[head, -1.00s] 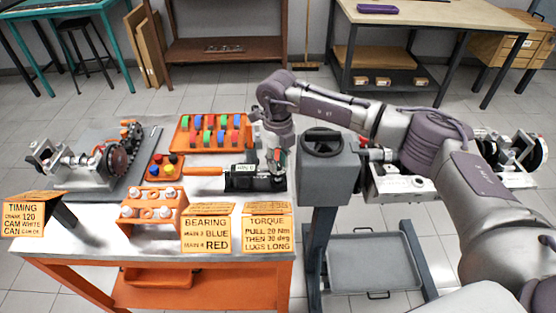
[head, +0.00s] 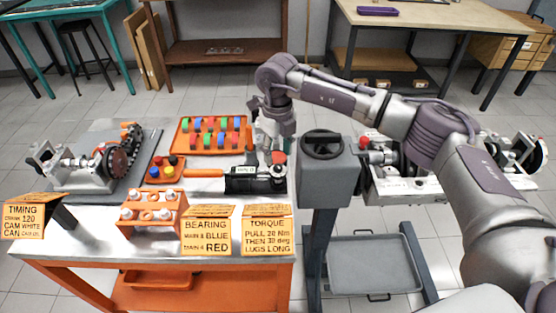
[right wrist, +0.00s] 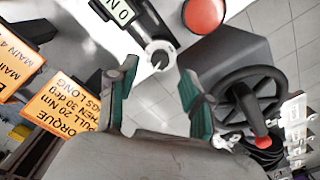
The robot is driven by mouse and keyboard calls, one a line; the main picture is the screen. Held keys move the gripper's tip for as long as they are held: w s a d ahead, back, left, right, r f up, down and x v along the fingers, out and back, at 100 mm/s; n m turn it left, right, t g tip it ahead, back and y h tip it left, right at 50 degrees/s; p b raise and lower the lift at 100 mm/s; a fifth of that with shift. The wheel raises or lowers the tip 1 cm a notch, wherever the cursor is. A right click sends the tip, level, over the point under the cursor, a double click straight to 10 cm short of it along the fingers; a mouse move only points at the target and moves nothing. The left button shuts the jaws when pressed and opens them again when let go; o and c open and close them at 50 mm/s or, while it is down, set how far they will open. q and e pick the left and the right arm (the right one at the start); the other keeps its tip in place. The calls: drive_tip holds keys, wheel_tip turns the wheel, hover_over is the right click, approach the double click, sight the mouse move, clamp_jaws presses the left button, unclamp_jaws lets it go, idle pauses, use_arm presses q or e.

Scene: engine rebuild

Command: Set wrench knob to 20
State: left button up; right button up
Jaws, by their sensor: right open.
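The torque wrench lies on the bench with its orange handle (head: 204,173) pointing left and its black body (head: 258,183) at the right. A small green-and-white readout (head: 240,170) sits on it; its end digit looks like 0 in the right wrist view (right wrist: 121,12). A round silver knob with a dark centre (right wrist: 160,54) shows in the right wrist view, just beyond the fingertips. My right gripper (head: 267,150) is above the wrench's right end. In the right wrist view its green-padded fingers (right wrist: 158,92) are apart with nothing between them. My left gripper is not in view.
A red round button (right wrist: 204,14) is near the knob. A grey stand with a black handwheel (head: 323,145) is close on the right. An orange tray of coloured caps (head: 184,146) lies behind the wrench. Signs, including the torque card (head: 267,232), line the front edge.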

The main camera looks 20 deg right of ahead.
sight(278, 166)
wheel_tip(278, 166, up, 8)
drive_tip(key=shift+f, duration=0.1)
idle(0.5)
